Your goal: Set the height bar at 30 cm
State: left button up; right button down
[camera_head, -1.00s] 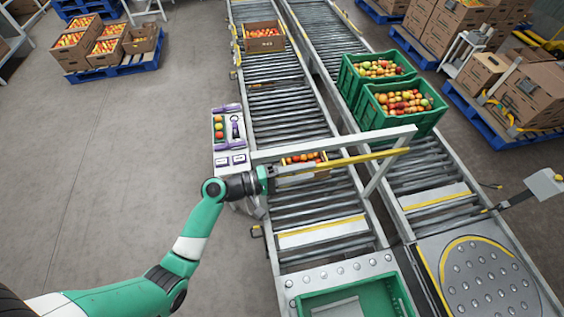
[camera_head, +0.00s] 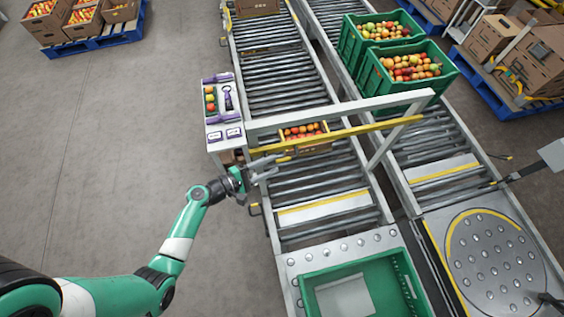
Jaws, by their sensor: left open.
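The yellow height bar (camera_head: 350,135) lies across the roller conveyor, just below the white crossbeam of a frame (camera_head: 340,113). It tilts slightly up to the right in the picture. My left gripper (camera_head: 274,168) is open and empty, just below the bar's left end in the picture. Its fingers point right and look apart from the bar, though a light touch cannot be ruled out. I see no readable height scale. My right gripper is not in view.
A carton of tomatoes (camera_head: 305,132) sits under the frame, partly hidden by the bar. A control panel (camera_head: 222,112) stands left of the conveyor. An empty green crate (camera_head: 313,302) is at the front. Full green crates (camera_head: 400,97) stand on the right conveyor.

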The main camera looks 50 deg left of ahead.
aim_at(282, 160)
pick_arm(q)
jog(key=x, duration=0.5)
jog(key=shift+a, duration=0.1)
grip_shut()
dwell(1.2)
